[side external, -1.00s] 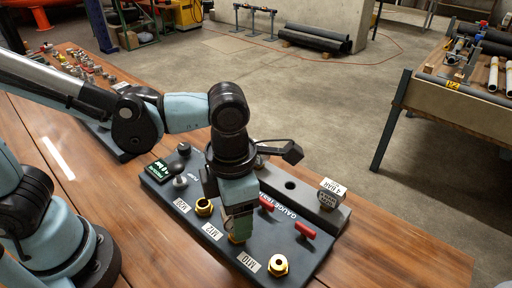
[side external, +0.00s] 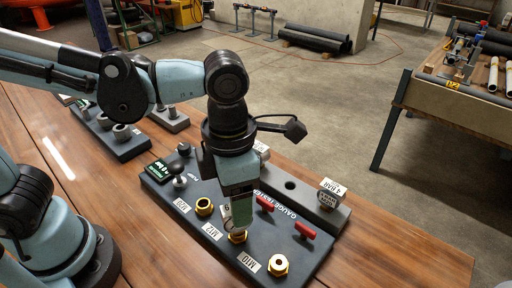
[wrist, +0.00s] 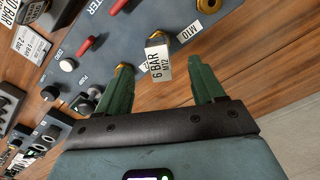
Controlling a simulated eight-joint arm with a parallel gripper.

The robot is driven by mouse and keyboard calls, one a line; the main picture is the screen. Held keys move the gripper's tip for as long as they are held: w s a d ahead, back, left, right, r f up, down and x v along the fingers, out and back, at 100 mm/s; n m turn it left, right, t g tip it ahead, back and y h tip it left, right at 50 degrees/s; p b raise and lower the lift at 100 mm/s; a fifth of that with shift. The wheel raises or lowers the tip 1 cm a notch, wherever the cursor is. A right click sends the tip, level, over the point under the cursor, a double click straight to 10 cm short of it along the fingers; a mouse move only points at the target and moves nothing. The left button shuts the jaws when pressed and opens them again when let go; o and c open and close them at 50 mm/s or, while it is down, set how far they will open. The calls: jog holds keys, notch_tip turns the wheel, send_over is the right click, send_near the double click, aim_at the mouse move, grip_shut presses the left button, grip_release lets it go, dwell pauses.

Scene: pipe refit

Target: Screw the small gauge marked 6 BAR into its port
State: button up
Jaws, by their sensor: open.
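The small gauge marked 6 BAR M12 (wrist: 158,60) shows its white label between my open fingers in the wrist view, with clear space on both sides. In the side view, a bit of its white label (side external: 226,210) shows beside my finger. It appears to stand at the brass M12 port (side external: 238,238), the middle of three ports on the tester; how deep it is seated is hidden. My gripper (side external: 240,222) is open, pointing down over this port; its green fingers also show in the wrist view (wrist: 161,76).
The tester panel (side external: 185,215) also has brass ports M20 (side external: 204,206) and M10 (side external: 279,265), and red handles (side external: 306,230) behind. A 4 BAR gauge (side external: 330,192) stands on the rear block. The wooden table is clear in front right.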

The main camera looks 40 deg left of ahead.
dwell(0.3)
jog(key=n, duration=0.4)
jog(key=shift+n, duration=1)
jog(key=n, duration=0.3)
jog(key=shift+w+n, duration=0.1)
jog(key=shift+n, duration=1.4)
